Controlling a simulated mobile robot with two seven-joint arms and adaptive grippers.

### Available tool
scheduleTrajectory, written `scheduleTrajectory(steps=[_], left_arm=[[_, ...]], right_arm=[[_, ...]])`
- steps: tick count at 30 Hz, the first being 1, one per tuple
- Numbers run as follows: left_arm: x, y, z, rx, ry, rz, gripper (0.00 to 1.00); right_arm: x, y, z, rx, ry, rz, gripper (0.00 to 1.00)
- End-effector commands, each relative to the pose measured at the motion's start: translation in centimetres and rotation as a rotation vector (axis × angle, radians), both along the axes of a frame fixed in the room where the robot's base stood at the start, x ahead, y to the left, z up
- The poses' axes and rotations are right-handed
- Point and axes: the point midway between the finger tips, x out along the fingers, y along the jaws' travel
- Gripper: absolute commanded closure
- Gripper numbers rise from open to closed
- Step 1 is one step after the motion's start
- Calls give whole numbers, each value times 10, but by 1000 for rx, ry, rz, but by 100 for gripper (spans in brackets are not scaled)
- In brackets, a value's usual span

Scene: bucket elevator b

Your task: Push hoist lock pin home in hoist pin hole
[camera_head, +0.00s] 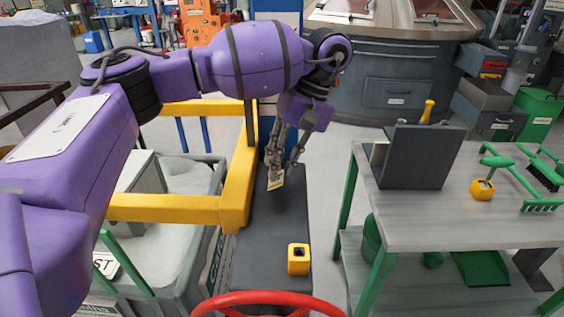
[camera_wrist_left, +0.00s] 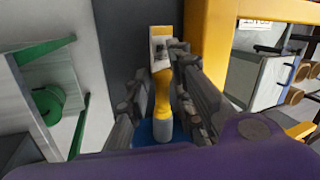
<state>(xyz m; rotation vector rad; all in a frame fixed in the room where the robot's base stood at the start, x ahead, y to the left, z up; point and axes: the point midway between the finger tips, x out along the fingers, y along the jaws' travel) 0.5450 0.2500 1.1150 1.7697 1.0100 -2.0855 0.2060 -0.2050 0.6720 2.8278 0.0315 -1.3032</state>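My left gripper (camera_head: 285,162) hangs over the dark walkway, beside the yellow frame. Its two fingers point down. A yellow-handled piece (camera_wrist_left: 162,95) with a grey end lies between the fingers in the left wrist view; I take it to be the hoist lock pin. A pale tag-like plate with a dark mark (camera_wrist_left: 161,45) shows at its far end, and a similar plate (camera_head: 276,180) shows below the fingertips in the head view. The right finger overlaps the piece's edge; contact on both sides cannot be told. I cannot make out the pin hole. My right gripper is not in view.
A yellow frame (camera_head: 165,208) stands left of the gripper, around a grey bin. A yellow block (camera_head: 298,258) lies on the dark walkway (camera_head: 262,225). A red wheel (camera_head: 270,298) is in front. A workbench (camera_head: 430,225) with a dark box (camera_head: 424,158) stands right.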

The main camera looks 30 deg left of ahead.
Motion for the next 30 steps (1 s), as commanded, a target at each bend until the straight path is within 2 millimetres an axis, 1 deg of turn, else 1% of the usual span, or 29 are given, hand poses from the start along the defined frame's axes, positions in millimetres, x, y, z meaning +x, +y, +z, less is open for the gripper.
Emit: scheduleTrajectory(steps=[1,2,10,14,17,24,30], left_arm=[[0,0,0,0,0,0,67],[0,0,0,0,0,0,65],[0,0,0,-1,1,0,65],[2,-2,7,0,-1,0,65],[5,-5,19,0,-3,-1,65],[17,-17,62,1,-6,0,65],[25,-25,94,1,-4,1,65]], right_arm=[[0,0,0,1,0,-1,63],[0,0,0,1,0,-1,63],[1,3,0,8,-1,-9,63],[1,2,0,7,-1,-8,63],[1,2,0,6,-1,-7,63],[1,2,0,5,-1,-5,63],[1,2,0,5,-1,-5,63]])
